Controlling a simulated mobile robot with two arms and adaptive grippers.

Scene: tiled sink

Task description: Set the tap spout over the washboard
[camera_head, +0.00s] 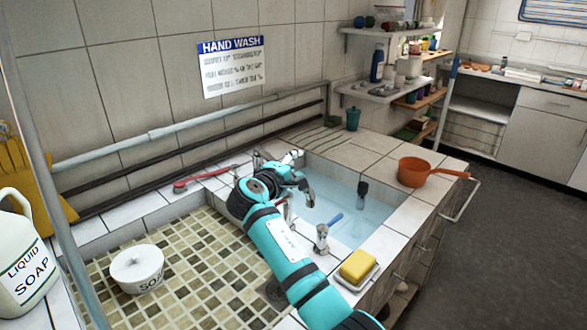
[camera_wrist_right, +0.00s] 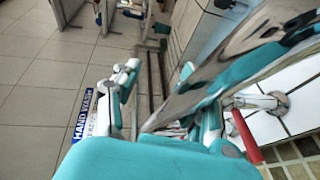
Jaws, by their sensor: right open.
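My right gripper (camera_head: 300,178) is open over the back left of the water-filled basin (camera_head: 345,205); its fingers also show in the right wrist view (camera_wrist_right: 165,100). A long metal bar, which looks like the tap spout (camera_wrist_right: 225,75), crosses close by the fingers in the right wrist view. I cannot tell whether they touch. In the head view my arm hides most of the tap; a chrome part (camera_head: 288,210) shows beside the forearm. I cannot tell for certain which surface is the washboard; a mosaic-tiled bay (camera_head: 195,245) lies left of the basin. My left gripper is not in view.
A red brush (camera_head: 205,178) lies on the back ledge. A white soap bowl (camera_head: 137,270) stands in the bay. A chrome fitting (camera_head: 321,238) and a yellow sponge (camera_head: 357,266) are near the front edge. An orange pan (camera_head: 415,172) sits at right.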

